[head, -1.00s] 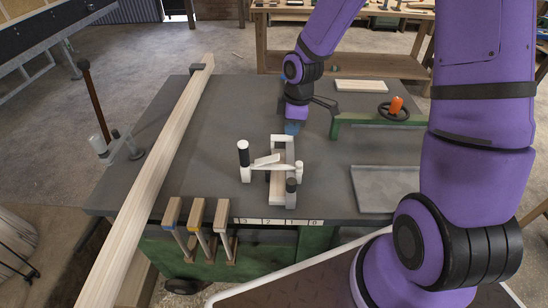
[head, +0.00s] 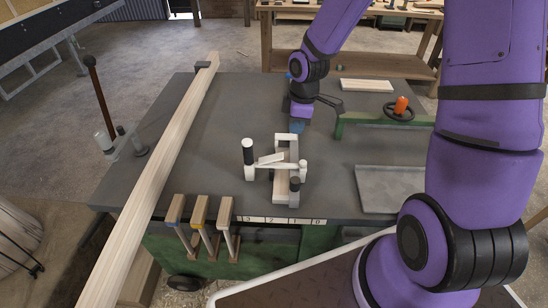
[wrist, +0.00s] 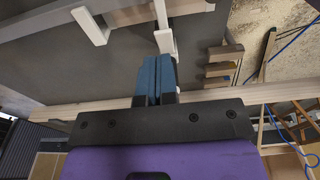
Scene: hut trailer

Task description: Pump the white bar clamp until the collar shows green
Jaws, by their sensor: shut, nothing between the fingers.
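The white bar clamp (head: 281,186) stands on the grey table. My gripper (head: 297,127) is just behind the clamp's far end, pointing down. Its blue fingers (wrist: 158,76) are shut with nothing between them. In the wrist view a white part of the clamp (wrist: 165,42) is just beyond the fingertips; I cannot tell whether they touch.
A long wooden beam (head: 166,148) crosses the table's left side. Several wood-handled clamps (head: 200,210) hang at the front edge beside a numbered strip (head: 281,219). A grey tray (head: 390,190) lies right. A green vise (head: 372,120) with an orange-handled wheel stands behind it.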

